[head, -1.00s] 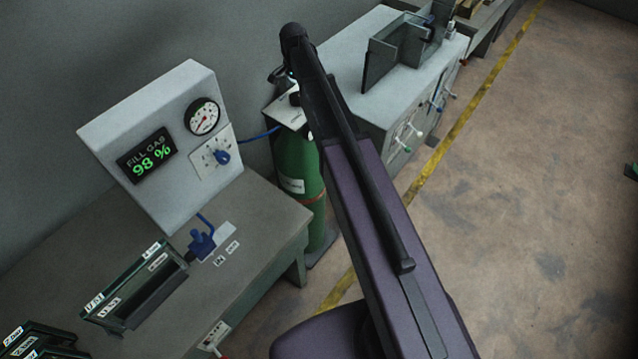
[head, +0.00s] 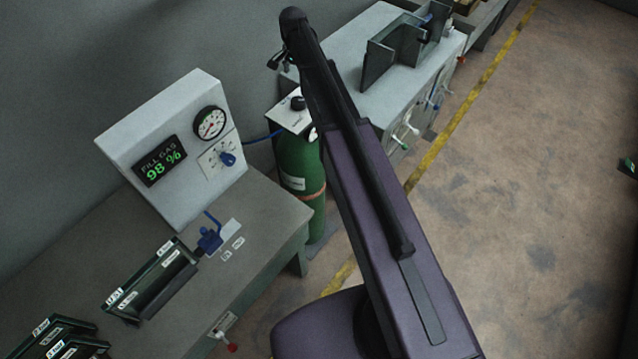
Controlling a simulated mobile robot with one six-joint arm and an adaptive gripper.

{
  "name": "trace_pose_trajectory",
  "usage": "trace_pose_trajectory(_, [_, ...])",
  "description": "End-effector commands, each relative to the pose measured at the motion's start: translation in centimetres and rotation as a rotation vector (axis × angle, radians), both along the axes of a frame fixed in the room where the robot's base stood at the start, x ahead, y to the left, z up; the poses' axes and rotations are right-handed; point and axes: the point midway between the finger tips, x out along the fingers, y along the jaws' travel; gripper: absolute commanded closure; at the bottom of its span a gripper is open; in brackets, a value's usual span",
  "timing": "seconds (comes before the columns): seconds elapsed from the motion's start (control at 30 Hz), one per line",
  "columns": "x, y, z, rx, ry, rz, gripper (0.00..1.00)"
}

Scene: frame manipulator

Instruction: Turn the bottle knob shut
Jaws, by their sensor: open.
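The green gas bottle (head: 298,165) stands upright between the bench and the grey cabinet. Its black knob (head: 297,103) sits on a white labelled plate (head: 287,118) at the top. My gripper (head: 274,64) shows small and dark behind the end of my arm, up and to the left of the knob in the picture. It is open and looks empty, with a visible gap to the knob. My arm hides the right edge of the bottle. The knob's marks are too small to read.
A panel (head: 185,150) with a gauge (head: 210,122), a blue knob (head: 228,158) and a "FILL GAS 98 %" display (head: 160,162) stands on the bench (head: 270,215). The cabinet (head: 350,60) is close behind; open floor lies right.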

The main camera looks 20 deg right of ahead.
Motion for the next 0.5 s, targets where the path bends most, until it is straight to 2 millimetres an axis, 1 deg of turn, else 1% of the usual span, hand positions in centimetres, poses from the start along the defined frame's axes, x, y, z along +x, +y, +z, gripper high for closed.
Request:
trace_pose_trajectory(0.03, [0.0, 0.0, 0.8, 0.000, 0.000, 0.000, 0.00])
trace_pose_trajectory(0.1, [0.0, 0.0, 1.3, 0.000, 0.000, 0.000, 0.00])
trace_pose_trajectory(0.43, [0.0, 0.0, 2.9, 0.000, 0.000, 0.000, 0.00])
trace_pose_trajectory(0.5, [-0.5, 0.0, 2.0, 0.000, 0.000, 0.010, 0.00])
